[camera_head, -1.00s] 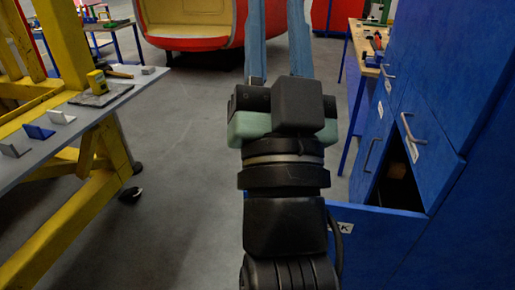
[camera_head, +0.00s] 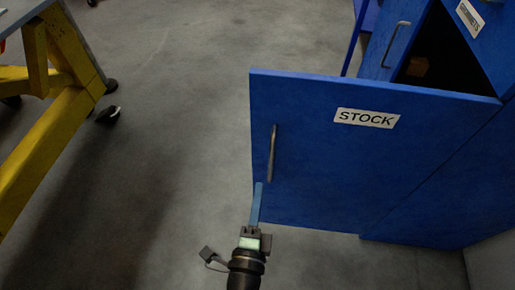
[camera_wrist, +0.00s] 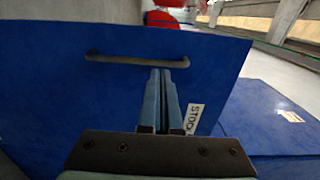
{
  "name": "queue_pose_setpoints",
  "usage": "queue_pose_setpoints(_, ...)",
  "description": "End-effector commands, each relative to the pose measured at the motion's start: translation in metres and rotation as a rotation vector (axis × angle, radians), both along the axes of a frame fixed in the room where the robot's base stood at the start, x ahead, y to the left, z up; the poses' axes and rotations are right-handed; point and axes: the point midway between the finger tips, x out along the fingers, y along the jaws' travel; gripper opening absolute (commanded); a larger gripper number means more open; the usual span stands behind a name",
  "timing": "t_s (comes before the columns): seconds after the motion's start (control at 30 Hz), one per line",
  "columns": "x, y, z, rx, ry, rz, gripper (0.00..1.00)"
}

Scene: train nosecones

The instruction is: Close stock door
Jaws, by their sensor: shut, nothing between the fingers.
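The stock door (camera_head: 330,165) is a blue panel with a white STOCK label (camera_head: 367,118) and a grey bar handle (camera_head: 272,153) near its left edge. It stands open, swung out from the blue cabinet. My gripper (camera_head: 258,186) is shut and empty, its blue fingers just below the handle, in front of the door's face. In the wrist view the shut fingers (camera_wrist: 161,75) point at the door (camera_wrist: 60,90), their tips just by the handle (camera_wrist: 137,60). I cannot tell whether they touch the door.
The dark cabinet opening (camera_head: 440,50) holds a small brown thing (camera_head: 417,67). Another blue door with a white label (camera_head: 469,16) is at the upper right. A yellow trestle leg (camera_head: 45,140) with a dark foot stands at the left. The grey floor between is clear.

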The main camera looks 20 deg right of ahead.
Motion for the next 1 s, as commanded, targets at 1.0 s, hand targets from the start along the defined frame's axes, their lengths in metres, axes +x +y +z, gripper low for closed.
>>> queue_pose_setpoints(1.0, 0.104, -0.064, 0.002, -0.003, -0.001, 0.002, 0.0)
